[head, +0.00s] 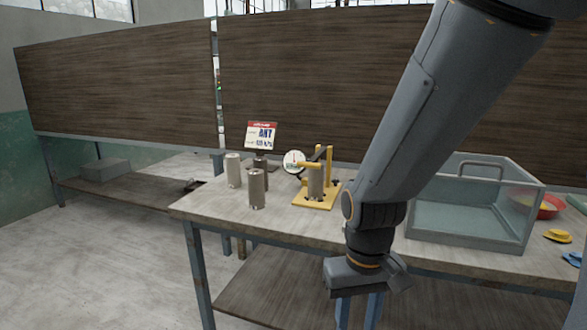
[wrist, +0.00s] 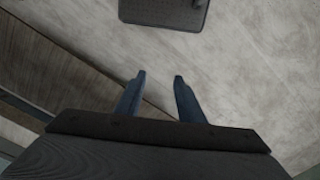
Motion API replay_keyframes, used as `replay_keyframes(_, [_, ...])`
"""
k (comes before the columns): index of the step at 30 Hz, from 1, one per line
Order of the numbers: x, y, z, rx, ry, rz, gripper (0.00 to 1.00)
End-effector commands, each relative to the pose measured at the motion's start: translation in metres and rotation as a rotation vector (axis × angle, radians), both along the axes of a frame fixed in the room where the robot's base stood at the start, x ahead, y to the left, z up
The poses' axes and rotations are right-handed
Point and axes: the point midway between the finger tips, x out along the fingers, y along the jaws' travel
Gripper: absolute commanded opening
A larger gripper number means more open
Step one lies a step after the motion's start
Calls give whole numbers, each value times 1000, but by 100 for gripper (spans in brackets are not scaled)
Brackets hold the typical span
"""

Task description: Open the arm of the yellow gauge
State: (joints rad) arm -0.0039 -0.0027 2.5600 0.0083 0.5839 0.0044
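The yellow gauge (head: 328,196) stands on the table, left of my arm in the head view. It has a yellow base and upright, and a round white dial (head: 293,161) on its left side. A yellow arm (head: 309,165) runs from near the dial across the top of a grey-brown cylinder (head: 315,183) standing on the base. My gripper (wrist: 160,82) is empty, with its two blue fingers apart over bare floor in the wrist view.
Several more cylinders (head: 256,188) stand left of the gauge, beside a sign (head: 261,136) on a stand. A clear-walled bin (head: 465,233) stands right of my arm, with a red bowl (head: 549,207) and a yellow piece (head: 557,236) beyond it. The table's front-left top is clear.

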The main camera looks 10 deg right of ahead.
Motion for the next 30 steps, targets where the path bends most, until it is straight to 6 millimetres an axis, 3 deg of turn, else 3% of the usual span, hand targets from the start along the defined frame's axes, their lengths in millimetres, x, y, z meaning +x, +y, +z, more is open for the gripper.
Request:
replay_keyframes(2, [0,0,0,0,0,0,33])
replay_keyframes(8, [5,-7,-2,-51,25,108,0])
replay_keyframes(14, [35,-43,-6,-257,120,506,0])
replay_keyframes(17, [62,-64,-3,-391,177,733,0])
replay_keyframes(23, [140,-91,13,-686,283,1160,0])
replay_keyframes(26, [187,-93,25,-850,330,1357,0])
replay_keyframes(30, [259,-77,44,-1103,392,1615,0])
